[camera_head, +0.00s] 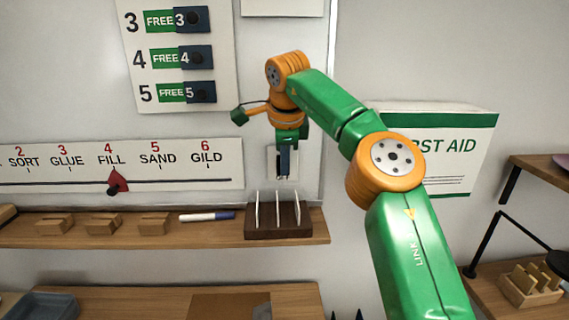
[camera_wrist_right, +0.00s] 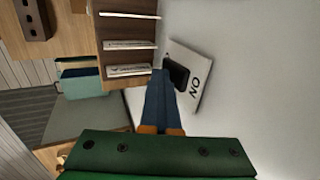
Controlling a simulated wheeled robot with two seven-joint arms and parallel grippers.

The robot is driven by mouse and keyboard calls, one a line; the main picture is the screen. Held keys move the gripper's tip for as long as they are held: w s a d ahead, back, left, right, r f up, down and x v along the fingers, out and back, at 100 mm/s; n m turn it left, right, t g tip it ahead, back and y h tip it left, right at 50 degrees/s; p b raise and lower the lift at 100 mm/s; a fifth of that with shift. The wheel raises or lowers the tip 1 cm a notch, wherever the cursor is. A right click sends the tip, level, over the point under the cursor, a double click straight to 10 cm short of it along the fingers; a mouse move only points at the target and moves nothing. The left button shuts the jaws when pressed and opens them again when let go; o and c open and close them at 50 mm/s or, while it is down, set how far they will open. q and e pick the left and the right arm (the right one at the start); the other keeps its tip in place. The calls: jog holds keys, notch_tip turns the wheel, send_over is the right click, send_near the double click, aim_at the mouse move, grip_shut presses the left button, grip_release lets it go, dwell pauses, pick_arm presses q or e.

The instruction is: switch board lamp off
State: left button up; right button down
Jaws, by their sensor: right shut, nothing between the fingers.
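A white switch plate (camera_head: 272,166) is on the wall, above the right end of the wooden shelf. In the right wrist view the plate (camera_wrist_right: 191,62) carries a dark rocker (camera_wrist_right: 176,74) and the word ON on its lower right part. My right gripper (camera_head: 284,174) is shut and empty, its fingers in front of the plate and hiding its middle. In the right wrist view the gripper's fingertips (camera_wrist_right: 159,76) are right beside the rocker; I cannot tell whether they touch it. The lamp is not identifiable in these views. My left gripper is not in view.
A dark rack (camera_head: 262,234) with white upright dividers stands on the wooden shelf (camera_head: 180,235) just below the switch. A marker (camera_head: 207,216) and wooden blocks lie further left. A first aid box (camera_head: 480,150) is on the wall to the right, partly behind my right arm.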

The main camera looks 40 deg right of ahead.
jog(key=p+v, duration=0.1)
jog(key=v, duration=0.7)
jog(key=shift+p, duration=0.35)
